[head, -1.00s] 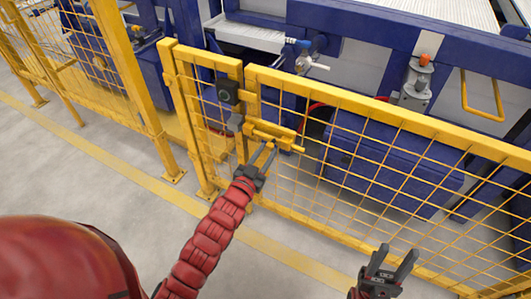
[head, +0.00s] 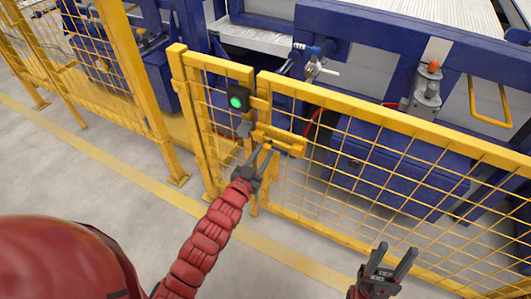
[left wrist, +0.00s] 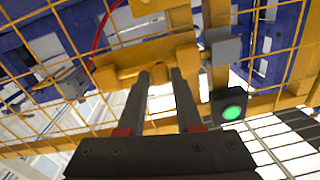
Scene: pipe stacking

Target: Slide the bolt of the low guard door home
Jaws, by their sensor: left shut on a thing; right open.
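The low guard door (head: 370,112) is a yellow mesh panel, standing in line with a narrow fixed panel (head: 212,62) at its left. The yellow bolt (head: 284,140) lies across the door's upper left edge. My left gripper (head: 262,150) is shut on the bolt's handle, which its fingertips mostly hide. In the left wrist view the gripper (left wrist: 161,75) meets the yellow bolt assembly (left wrist: 120,66), next to a grey block (left wrist: 223,48). A black box with a lit green lamp (head: 238,102) sits by the bolt. My right gripper (head: 391,262) is open and empty before the door.
Blue machinery (head: 380,165) with a valve and a grey cylinder (head: 427,85) stands behind the fence. A thick yellow post (head: 130,85) and more mesh fence stand at the left. The grey floor (head: 80,185) in front is clear, with a yellow painted line.

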